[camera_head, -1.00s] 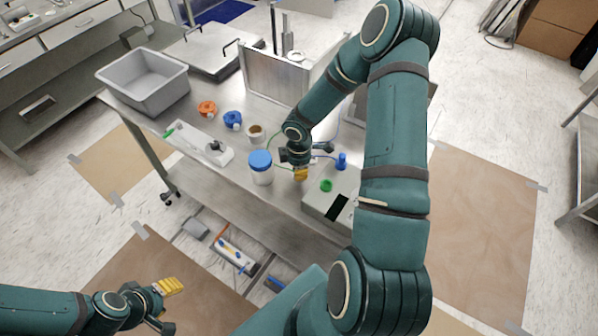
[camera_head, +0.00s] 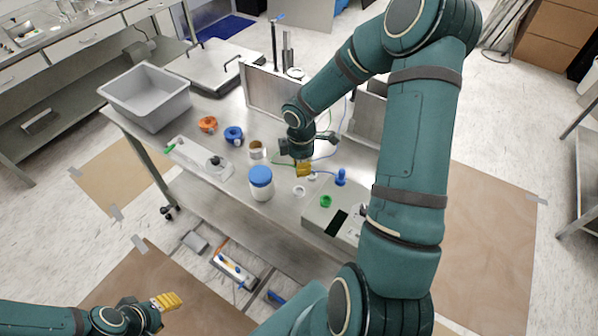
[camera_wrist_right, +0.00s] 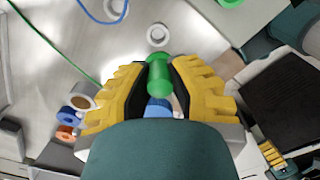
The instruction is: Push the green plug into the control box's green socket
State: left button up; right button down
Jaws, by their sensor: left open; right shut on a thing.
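The grey control box (camera_head: 318,217) is at the table's near right end, with a green ring-shaped socket (camera_head: 326,201) on top. The socket also shows at the top edge of the right wrist view (camera_wrist_right: 230,3). My right gripper (camera_head: 304,170) is above the table, beyond the box's left side and apart from the socket. In the right wrist view its yellow fingers are shut on the green plug (camera_wrist_right: 158,78). In the head view the fingers hide the plug. A green cable shows beside the gripper. My left gripper (camera_head: 164,301) is open and empty at lower left, away from the table.
A blue plug (camera_head: 340,178) stands by the box's far side. A white ring (camera_head: 299,191) lies left of the box. A blue-lidded jar (camera_head: 261,188), blue and orange spools, a white tray (camera_head: 200,158) and a grey bin (camera_head: 150,105) fill the table's left.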

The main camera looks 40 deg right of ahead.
jog(key=s+r+b, duration=0.1)
jog(key=s, duration=0.2)
jog(key=s+r+b, duration=0.1)
jog(key=s+b, duration=0.1)
jog(key=s+r+b, duration=0.1)
jog(key=s+b, duration=0.1)
jog(key=s, duration=0.1)
jog(key=shift+s+d, duration=0.35)
jog(key=shift+d, duration=0.05)
jog(key=shift+s+a+f+b, duration=0.1)
jog(key=shift+s+f+b, duration=0.2)
jog(key=shift+f+b, duration=0.55)
jog(key=shift+s+f+b, duration=0.25)
jog(key=shift+f+b, duration=0.5)
jog(key=shift+b, duration=0.15)
jog(key=shift+f, duration=0.25)
jog(key=shift+f, duration=0.15)
jog(key=shift+f, duration=0.15)
jog(key=shift+f+b, duration=0.35)
jog(key=shift+b, duration=0.1)
